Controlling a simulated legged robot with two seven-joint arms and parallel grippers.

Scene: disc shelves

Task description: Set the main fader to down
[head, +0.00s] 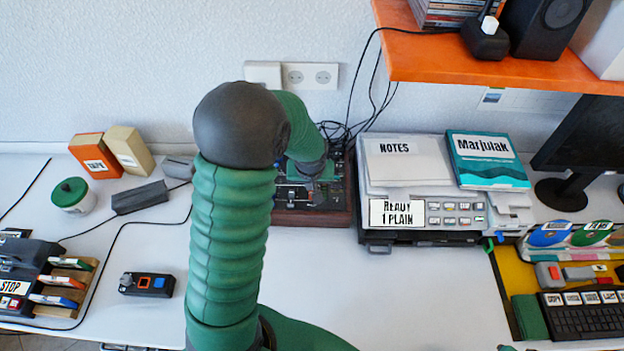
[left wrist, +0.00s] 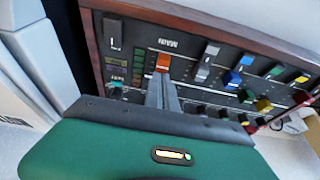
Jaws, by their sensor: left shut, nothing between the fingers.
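The mixer (head: 312,218) stands at the back of the desk with a wooden frame, partly hidden behind my left arm in the head view. In the left wrist view its black panel (left wrist: 130,60) fills the upper part, with a MAIN label that reads upside down. The main fader, an orange cap (left wrist: 163,62), sits just beyond my fingertips. My left gripper (left wrist: 160,82) is shut and empty, its fingers pointing at the orange cap. I cannot tell whether they touch it.
Other coloured fader caps, such as a blue one (left wrist: 233,78), lie to the right on the panel. A grey printer (head: 420,215) stands close right of the mixer. An orange shelf (head: 480,68) overhangs the back right. Bare desk (head: 400,300) lies in front.

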